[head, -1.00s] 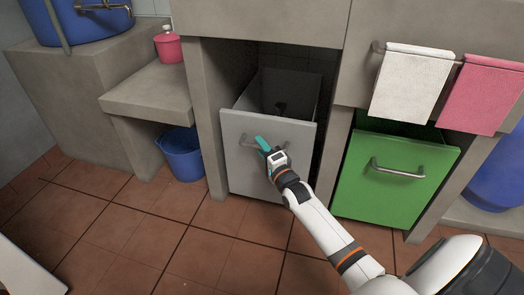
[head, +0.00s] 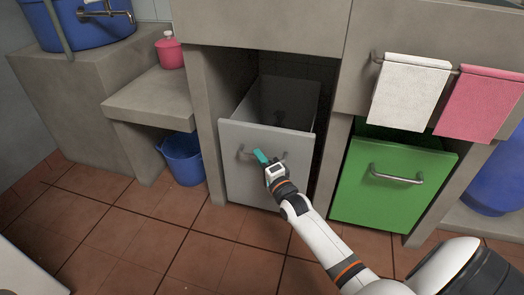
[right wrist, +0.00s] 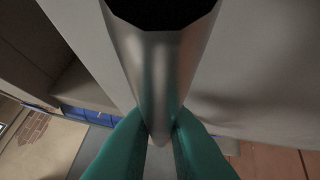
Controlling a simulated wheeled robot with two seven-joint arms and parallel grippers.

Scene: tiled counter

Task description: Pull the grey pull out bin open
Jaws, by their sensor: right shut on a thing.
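The grey pull out bin (head: 234,172) stands partly out of its bay under the counter, and its hollow inside shows behind the front panel. Its metal handle (head: 242,153) runs across the front. My right gripper (head: 262,158), with teal fingers, is at the middle of this handle. In the right wrist view the fingers of the right gripper (right wrist: 160,140) are shut on the metal bar of the handle (right wrist: 158,75). The far inside of the bin is dark. My left gripper is not in view.
A green bin (head: 385,195) with its own handle is to the right, under a white towel (head: 410,90) and a pink towel (head: 480,105). A blue bucket (head: 183,160) stands on the floor at left. The tiled floor (head: 150,230) in front is clear.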

